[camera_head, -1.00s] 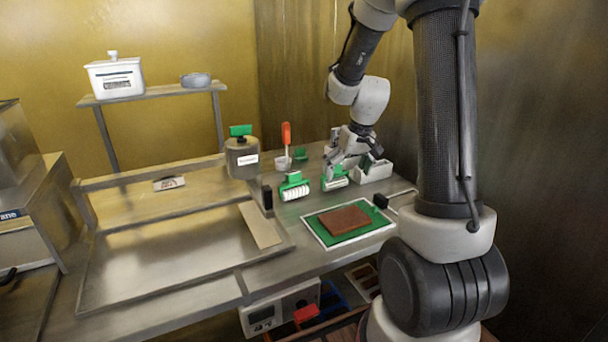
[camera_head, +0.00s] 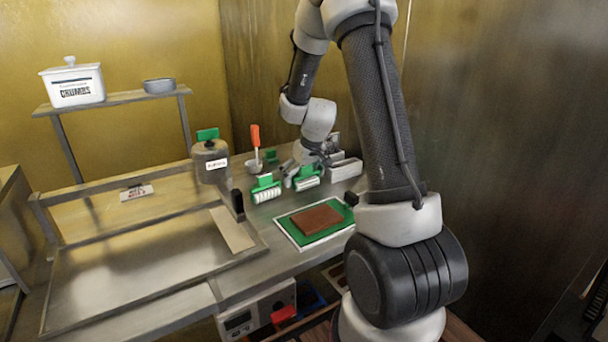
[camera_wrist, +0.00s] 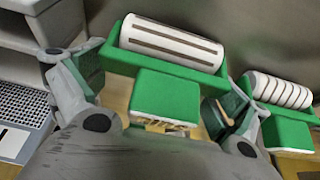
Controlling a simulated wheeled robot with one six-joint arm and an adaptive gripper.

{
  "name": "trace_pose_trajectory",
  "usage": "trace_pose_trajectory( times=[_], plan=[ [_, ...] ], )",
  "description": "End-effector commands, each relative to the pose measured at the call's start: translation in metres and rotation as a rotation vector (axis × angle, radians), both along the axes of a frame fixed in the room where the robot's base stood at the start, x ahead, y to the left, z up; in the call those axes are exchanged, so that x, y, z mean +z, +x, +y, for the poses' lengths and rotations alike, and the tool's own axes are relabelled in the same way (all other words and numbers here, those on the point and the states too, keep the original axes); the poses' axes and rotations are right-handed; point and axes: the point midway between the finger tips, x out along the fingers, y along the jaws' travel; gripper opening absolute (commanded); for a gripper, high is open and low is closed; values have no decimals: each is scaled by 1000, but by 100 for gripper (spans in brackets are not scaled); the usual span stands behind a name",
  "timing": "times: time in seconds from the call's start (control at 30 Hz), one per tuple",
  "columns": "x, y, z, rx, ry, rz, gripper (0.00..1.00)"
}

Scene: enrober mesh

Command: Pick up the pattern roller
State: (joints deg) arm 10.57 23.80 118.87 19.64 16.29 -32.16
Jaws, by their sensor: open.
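Two rollers in green holders stand on the steel table. One, a white roller with straight dark slots (camera_wrist: 172,45), lies in a green holder with a green block handle (camera_wrist: 166,97); in the head view it is the right one (camera_head: 307,181). The other, a white roller with ringed grooves (camera_wrist: 280,91), is beside it; in the head view it is the left one (camera_head: 266,194). I cannot tell from labels which is the pattern roller. My gripper (camera_wrist: 150,100) is open, with its fingers on either side of the slotted roller's green handle. The head view shows it above that roller (camera_head: 308,163).
A grey-white box (camera_head: 345,169) stands close to the right of my gripper. A pot with an orange-handled tool (camera_head: 254,150) is behind the rollers. A brown slab (camera_head: 316,219) lies on a green mat (camera_head: 289,233) in front. A lidded canister (camera_head: 210,162) is at the left.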

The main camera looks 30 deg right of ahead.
Motion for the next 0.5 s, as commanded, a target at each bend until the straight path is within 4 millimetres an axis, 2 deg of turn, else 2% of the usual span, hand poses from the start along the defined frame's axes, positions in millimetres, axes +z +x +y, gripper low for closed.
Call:
trace_pose_trajectory(
  times=[0.07,0.27,0.5],
  plan=[
    [0,0,0,0,0,0,96],
    [0,0,0,0,0,1,60],
    [0,0,0,0,0,1,58]
  ],
)
